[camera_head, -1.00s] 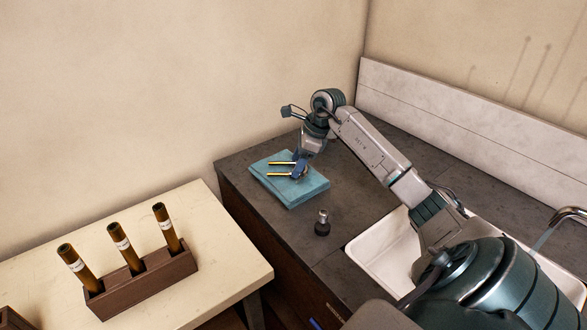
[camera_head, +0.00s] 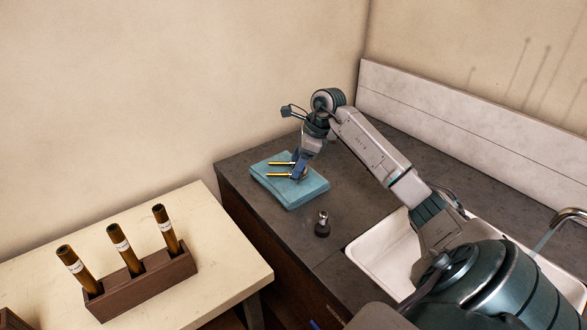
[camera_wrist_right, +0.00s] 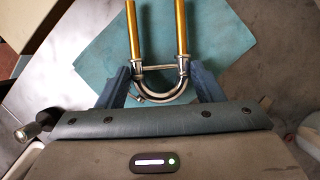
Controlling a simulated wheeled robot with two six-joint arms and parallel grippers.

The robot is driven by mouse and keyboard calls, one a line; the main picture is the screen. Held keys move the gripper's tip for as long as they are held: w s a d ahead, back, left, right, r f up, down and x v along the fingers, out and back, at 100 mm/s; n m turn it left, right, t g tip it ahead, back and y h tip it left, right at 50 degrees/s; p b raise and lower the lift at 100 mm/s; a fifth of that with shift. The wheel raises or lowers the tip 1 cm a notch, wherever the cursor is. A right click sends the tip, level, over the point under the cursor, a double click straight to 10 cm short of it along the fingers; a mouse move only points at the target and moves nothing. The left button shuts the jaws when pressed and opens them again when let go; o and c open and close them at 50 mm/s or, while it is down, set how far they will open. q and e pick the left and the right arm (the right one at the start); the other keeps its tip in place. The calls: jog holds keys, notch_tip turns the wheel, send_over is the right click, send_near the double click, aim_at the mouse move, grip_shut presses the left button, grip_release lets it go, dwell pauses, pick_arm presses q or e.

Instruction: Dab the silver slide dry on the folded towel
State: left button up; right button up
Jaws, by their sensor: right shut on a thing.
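The silver slide (camera_wrist_right: 160,85) is a U-shaped silver bow with a cross brace and two gold-coloured legs. Its legs (camera_head: 279,176) show over the towel in the head view. My right gripper (camera_head: 301,172) is shut on the bow, with a blue finger on each side of it; the fingers also show in the wrist view (camera_wrist_right: 160,87). The folded towel (camera_head: 312,190) is light blue and lies flat on the dark counter under the slide. I cannot tell whether the slide touches it.
A small dark bottle (camera_head: 322,228) with a metal top stands on the counter (camera_head: 250,165) in front of the towel. A white sink (camera_head: 378,250) is to the right. On a pale table (camera_head: 220,245) at left, a wooden rack (camera_head: 150,285) holds three brown tubes.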

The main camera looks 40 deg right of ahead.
jog(key=shift+r, duration=0.1)
dwell(0.3)
notch_tip(320, 180, up, 7)
jog(key=p, duration=0.3)
jog(key=shift+p, duration=0.35)
